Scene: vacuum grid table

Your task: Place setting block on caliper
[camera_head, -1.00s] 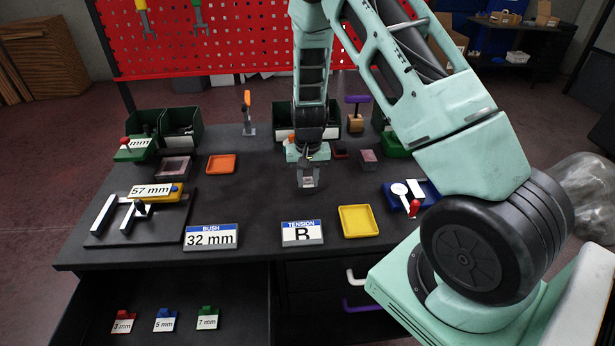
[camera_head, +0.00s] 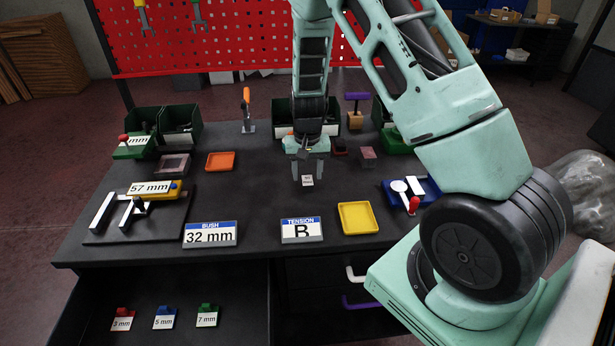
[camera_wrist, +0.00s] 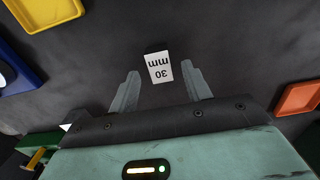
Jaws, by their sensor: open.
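A small block with a white "30 mm" label, seemingly the setting block (camera_head: 307,181), sits on the dark table; its label shows in the wrist view (camera_wrist: 158,67). My gripper (camera_head: 308,178) is open, with its fingers spread to either side of the block. In the wrist view the fingertips (camera_wrist: 161,72) stand apart, with clear gaps to the label. The caliper (camera_head: 152,189) lies at the left on a dark plate, with white jaws and a yellow "57 mm" slider. My arm hides part of the table behind the gripper.
A "BUSH 32 mm" sign (camera_head: 210,234), a "TENSION B" sign (camera_head: 302,230) and a yellow tray (camera_head: 358,218) line the front. An orange tray (camera_head: 220,161) is behind left, a blue holder (camera_head: 410,194) at right. An open drawer (camera_head: 230,300) holds labelled blocks.

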